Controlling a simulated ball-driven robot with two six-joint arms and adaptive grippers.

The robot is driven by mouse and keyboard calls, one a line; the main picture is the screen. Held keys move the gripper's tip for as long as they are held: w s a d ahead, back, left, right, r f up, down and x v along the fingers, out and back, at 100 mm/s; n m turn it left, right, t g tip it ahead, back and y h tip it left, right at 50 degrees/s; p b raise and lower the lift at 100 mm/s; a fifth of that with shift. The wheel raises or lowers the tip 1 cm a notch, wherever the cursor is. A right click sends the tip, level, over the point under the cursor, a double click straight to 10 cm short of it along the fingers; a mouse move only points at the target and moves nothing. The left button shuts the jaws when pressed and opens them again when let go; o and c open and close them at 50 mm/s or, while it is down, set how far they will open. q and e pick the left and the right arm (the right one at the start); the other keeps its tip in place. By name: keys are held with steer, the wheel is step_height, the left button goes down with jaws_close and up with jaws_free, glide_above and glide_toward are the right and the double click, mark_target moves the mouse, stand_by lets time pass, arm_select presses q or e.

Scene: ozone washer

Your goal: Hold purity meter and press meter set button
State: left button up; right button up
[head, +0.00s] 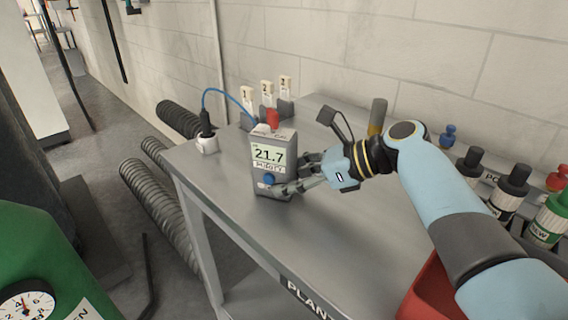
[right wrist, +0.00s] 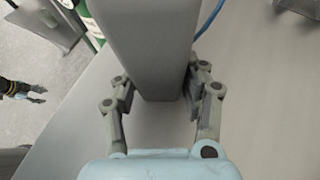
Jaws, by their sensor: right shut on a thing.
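The purity meter (head: 273,153) is a grey upright box near the left end of the grey table. Its display reads 21.7, and a round blue button (head: 268,180) sits low on its front. My right gripper (head: 290,174) is shut on the meter from the right in the head view. One finger crosses the lower front, its tip close to the blue button; I cannot tell if it touches. In the right wrist view, the fingers (right wrist: 160,88) flank the meter's grey body (right wrist: 150,45). I cannot tell whether the meter's base touches the table.
A blue cable (head: 225,93) runs from the meter's top to a black plug (head: 206,124) on the left. Numbered tags (head: 266,92) stand behind. Bottles (head: 510,190) and a red bin (head: 432,290) are at the right. The table's middle (head: 345,225) is clear.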

arm_select(q)
steer(key=shift+w, duration=0.1)
jaws_close()
stand_by(1.1)
